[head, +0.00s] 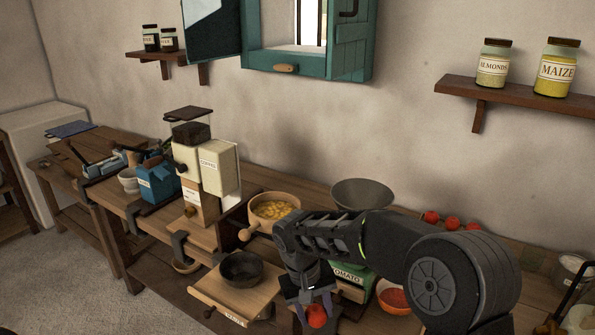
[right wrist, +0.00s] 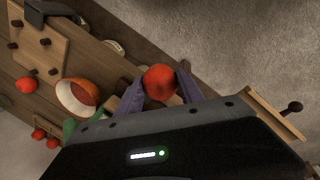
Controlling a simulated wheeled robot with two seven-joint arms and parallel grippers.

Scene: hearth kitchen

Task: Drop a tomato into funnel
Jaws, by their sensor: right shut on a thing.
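My right gripper (head: 316,297) is shut on a red tomato (head: 317,316) low in front of the bench, near its front edge. In the right wrist view the tomato (right wrist: 160,82) sits between the two fingertips (right wrist: 160,90). A wide grey funnel (head: 362,194) stands behind my right arm, above a green box (head: 352,272) marked TOMATO. My arm hides much of the box and the space below the funnel. The held tomato is apart from the funnel, in front of and below it. My left gripper is not in view.
More tomatoes (head: 452,223) lie at the back, right of the funnel. An orange bowl (head: 393,297) with red contents stands beside the green box. A pot of yellow food (head: 272,209), a dark bowl (head: 241,268) and a coffee grinder (head: 205,165) stand left.

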